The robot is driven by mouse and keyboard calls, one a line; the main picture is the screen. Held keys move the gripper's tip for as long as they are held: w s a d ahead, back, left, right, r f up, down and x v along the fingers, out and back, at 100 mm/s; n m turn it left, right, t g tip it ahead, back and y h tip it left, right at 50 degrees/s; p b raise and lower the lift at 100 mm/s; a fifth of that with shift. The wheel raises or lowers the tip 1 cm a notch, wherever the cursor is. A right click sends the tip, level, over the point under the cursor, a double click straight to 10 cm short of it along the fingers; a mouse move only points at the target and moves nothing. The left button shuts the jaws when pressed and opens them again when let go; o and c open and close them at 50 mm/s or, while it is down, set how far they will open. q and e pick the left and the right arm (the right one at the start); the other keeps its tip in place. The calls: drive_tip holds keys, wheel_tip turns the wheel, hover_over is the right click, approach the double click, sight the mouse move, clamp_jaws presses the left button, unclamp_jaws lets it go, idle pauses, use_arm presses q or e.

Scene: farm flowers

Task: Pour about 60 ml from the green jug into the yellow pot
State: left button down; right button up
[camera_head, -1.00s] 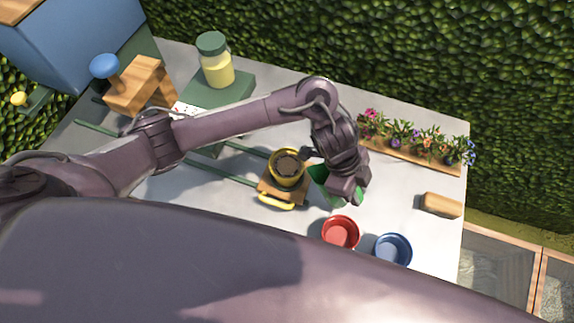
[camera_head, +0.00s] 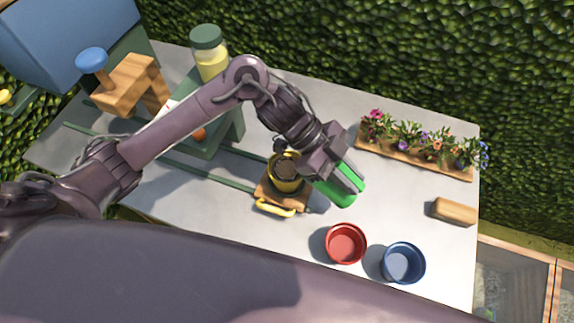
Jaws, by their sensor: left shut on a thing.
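The green jug (camera_head: 341,187) is in my left gripper (camera_head: 325,170), which is shut on it just right of the yellow pot. The jug lies tilted, and the gripper covers part of it, so its spout cannot be made out. The yellow pot (camera_head: 287,185) holds dark soil and stands on a small wooden carriage (camera_head: 266,191) with a yellow handle. The arm partly hides the pot's upper right side. No stream of water shows. My right gripper is not in view.
A red bowl (camera_head: 345,244) and a blue bowl (camera_head: 403,263) stand at the front. A wooden block (camera_head: 453,211) and a flower tray (camera_head: 414,165) are at right. A yellow jar (camera_head: 210,55) stands on a green stand at the back. Green rails (camera_head: 200,177) lead to the carriage.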

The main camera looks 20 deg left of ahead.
sight(339, 164)
use_arm(q)
drive_tip(key=shift+w+a+r+h+b, duration=0.1)
drive_tip(key=shift+a+r+h+b, duration=0.4)
drive_tip(key=shift+r+h+b, duration=0.3)
drive_tip(key=shift+a+r+g+h+b, duration=0.15)
drive_tip(key=shift+a+g+h+b, duration=0.05)
drive_tip(key=shift+g+h+b, duration=0.1)
drive_tip(key=shift+r, duration=0.1)
drive_tip(key=shift+w+a+r+h+b, duration=0.1)
drive_tip(key=shift+a+r+h+b, duration=0.35)
drive_tip(key=shift+b, duration=0.2)
idle(1.2)
drive_tip(key=shift+w+a+r+h, duration=0.2)
drive_tip(key=shift+a+h, duration=0.2)
drive_tip(key=shift+a, duration=0.2)
drive_tip(key=shift+w+a+r+h, duration=0.1)
drive_tip(key=shift+a+r+h, duration=0.1)
drive_tip(key=shift+a+h, duration=0.25)
idle(0.3)
